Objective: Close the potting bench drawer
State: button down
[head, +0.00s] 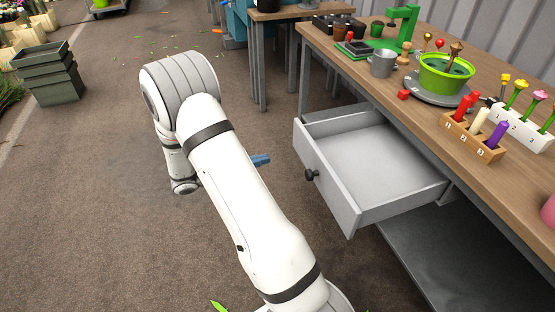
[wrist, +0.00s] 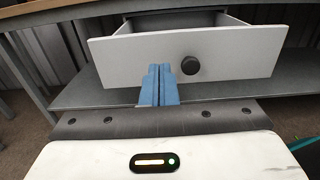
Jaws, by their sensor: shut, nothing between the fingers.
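The grey potting bench drawer (head: 372,165) is pulled well out from under the wooden bench top (head: 470,130), and its inside is empty. Its front panel carries a round dark knob (head: 311,175). In the wrist view the drawer front (wrist: 130,60) faces me, with the knob (wrist: 190,65) right of its middle. My gripper (wrist: 160,70) has blue fingers, shut together and empty. They appear just left of the knob and in front of the panel. In the head view the blue fingertips (head: 262,160) are left of the drawer front, with a gap of floor between.
A lower grey shelf (head: 420,255) lies under the drawer. On the bench top stand a green pot (head: 444,76), a metal mug (head: 383,63) and a wooden block with coloured pegs (head: 472,138). Dark stacked crates (head: 48,75) stand at the far left. Open floor surrounds my arm.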

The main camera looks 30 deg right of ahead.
jog(key=b, duration=0.2)
send_near(312, 148)
jog(key=x, duration=0.5)
jog(key=shift+s+d, duration=0.1)
jog(key=shift+d, duration=0.1)
jog(key=shift+s+d+b, duration=0.1)
jog(key=shift+d+b, duration=0.2)
jog(key=shift+d, duration=0.4)
